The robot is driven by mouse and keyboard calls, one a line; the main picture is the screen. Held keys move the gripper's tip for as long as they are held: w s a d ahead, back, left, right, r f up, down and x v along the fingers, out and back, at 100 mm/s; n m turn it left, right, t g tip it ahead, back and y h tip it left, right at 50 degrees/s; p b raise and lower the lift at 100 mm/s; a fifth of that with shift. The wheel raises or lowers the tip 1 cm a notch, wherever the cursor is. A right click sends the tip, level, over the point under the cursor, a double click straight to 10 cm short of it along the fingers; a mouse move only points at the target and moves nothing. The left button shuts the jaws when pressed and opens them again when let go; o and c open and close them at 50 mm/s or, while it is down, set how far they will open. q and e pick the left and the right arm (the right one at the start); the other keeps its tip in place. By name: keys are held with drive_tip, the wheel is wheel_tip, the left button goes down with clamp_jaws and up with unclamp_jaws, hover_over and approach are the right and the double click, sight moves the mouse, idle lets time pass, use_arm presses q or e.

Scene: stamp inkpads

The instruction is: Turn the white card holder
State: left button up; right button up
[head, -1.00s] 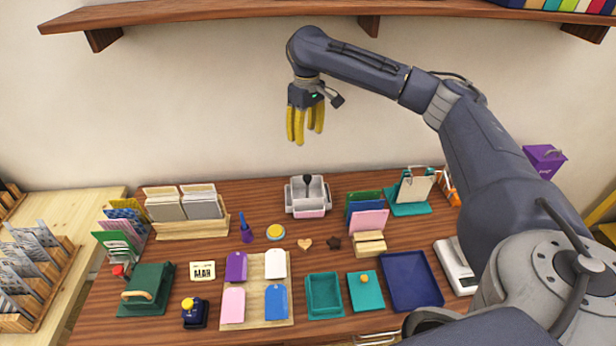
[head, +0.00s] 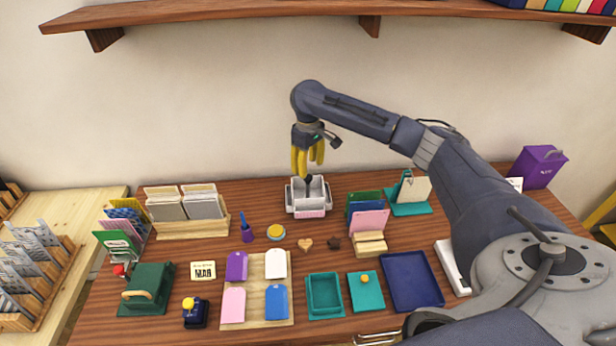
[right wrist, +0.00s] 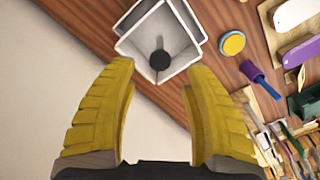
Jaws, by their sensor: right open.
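The white card holder (head: 319,191) stands at the back middle of the desk, with several compartments, a black round knob on top and a pinkish front strip. It also shows in the right wrist view (right wrist: 155,28), with the black knob (right wrist: 159,60) between the fingertips in the picture. My right gripper (head: 307,174) has yellow fingers pointing down, just above the holder. In the wrist view the fingers (right wrist: 160,68) are spread apart with nothing gripped. Whether a finger touches the knob cannot be told. My left gripper is not in view.
The wall is close behind the holder.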

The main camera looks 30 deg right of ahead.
sight(308, 177)
drive_tip(key=shift+f, duration=2.5)
drive_tip(key=shift+c, duration=0.3)
clamp_jaws()
